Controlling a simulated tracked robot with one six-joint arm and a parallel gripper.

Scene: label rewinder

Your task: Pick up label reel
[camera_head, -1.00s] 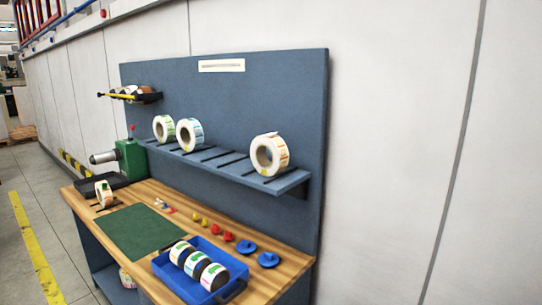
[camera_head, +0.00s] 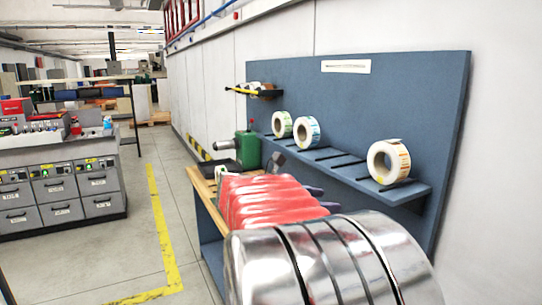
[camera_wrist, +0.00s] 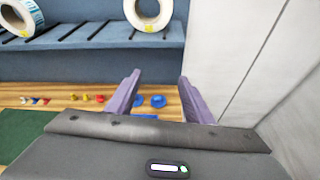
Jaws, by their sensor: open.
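Three label reels stand on the blue slatted shelf in the head view: a left one (camera_head: 282,124), a middle one (camera_head: 307,132) and a larger right one (camera_head: 389,162) with orange print. In the wrist view the right reel (camera_wrist: 148,12) shows at the top, partly cut off, with another reel (camera_wrist: 20,16) at top left. My gripper (camera_wrist: 158,92) is open and empty, its two purple fingers apart, below and slightly right of the nearer reel. In the head view my arm hides most of the workbench.
The blue shelf (camera_wrist: 95,38) has free slots between the reels. Blue knobs (camera_wrist: 153,102) and small red and yellow pieces lie on the wooden bench (camera_wrist: 65,92). A green machine (camera_head: 247,149) stands left of the shelf. A grey wall is at right.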

